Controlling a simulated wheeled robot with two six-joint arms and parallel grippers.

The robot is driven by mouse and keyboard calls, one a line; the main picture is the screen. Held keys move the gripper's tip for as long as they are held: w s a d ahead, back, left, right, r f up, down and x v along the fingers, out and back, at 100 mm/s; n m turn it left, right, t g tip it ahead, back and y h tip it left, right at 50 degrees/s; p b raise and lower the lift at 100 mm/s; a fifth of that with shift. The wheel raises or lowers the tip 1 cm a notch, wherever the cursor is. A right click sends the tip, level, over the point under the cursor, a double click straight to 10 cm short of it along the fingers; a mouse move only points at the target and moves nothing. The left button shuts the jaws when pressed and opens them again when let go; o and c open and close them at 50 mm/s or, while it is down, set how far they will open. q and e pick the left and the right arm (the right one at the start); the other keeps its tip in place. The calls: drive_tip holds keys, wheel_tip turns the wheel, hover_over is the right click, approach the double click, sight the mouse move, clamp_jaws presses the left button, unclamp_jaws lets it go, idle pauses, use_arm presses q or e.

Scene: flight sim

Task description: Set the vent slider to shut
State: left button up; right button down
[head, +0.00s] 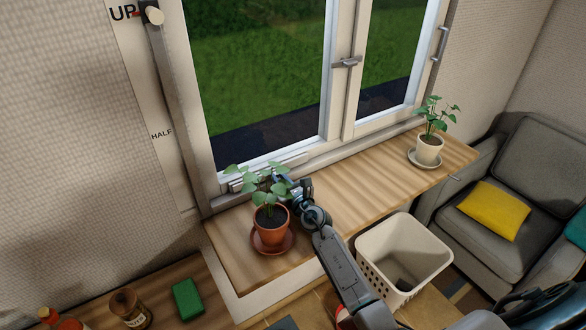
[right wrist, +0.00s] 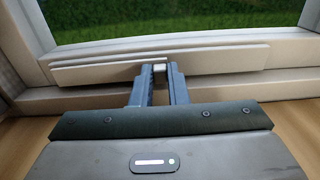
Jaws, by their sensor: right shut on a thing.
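The vent (right wrist: 110,69) is a long pale slatted strip along the bottom rail of the window frame. In the right wrist view its small slider knob (right wrist: 159,68) stands between my fingertips, near the middle of the strip. My right gripper (right wrist: 158,76) is shut on this knob. In the head view my right gripper (head: 279,183) reaches to the foot of the window, behind the plant in the terracotta pot (head: 271,222). The leaves hide part of the vent (head: 237,184) and the knob there. No shut or open marking is readable. My left gripper is not in view.
The terracotta pot stands on the wooden sill (head: 335,205) close beside my right gripper. A white basket (head: 375,245) is right of my forearm. Another potted plant (head: 429,149) stands at the sill's far right. A lever (head: 153,15) at the left wall is by UP.

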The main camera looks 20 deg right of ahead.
drive_tip(key=shift+a, duration=0.1)
drive_tip(key=c, duration=1.5)
unclamp_jaws()
drive_tip(key=shift+a, duration=0.1)
drive_tip(key=shift+o, duration=0.5)
drive_tip(key=shift+a, duration=0.1)
drive_tip(key=shift+s, duration=0.15)
drive_tip(key=shift+s, duration=0.25)
drive_tip(key=s, duration=0.3)
drive_tip(key=s+d, duration=0.1)
drive_tip(key=s, duration=0.2)
drive_tip(key=s+p, duration=0.1)
drive_tip(key=s, duration=0.3)
drive_tip(key=shift+d, duration=0.25)
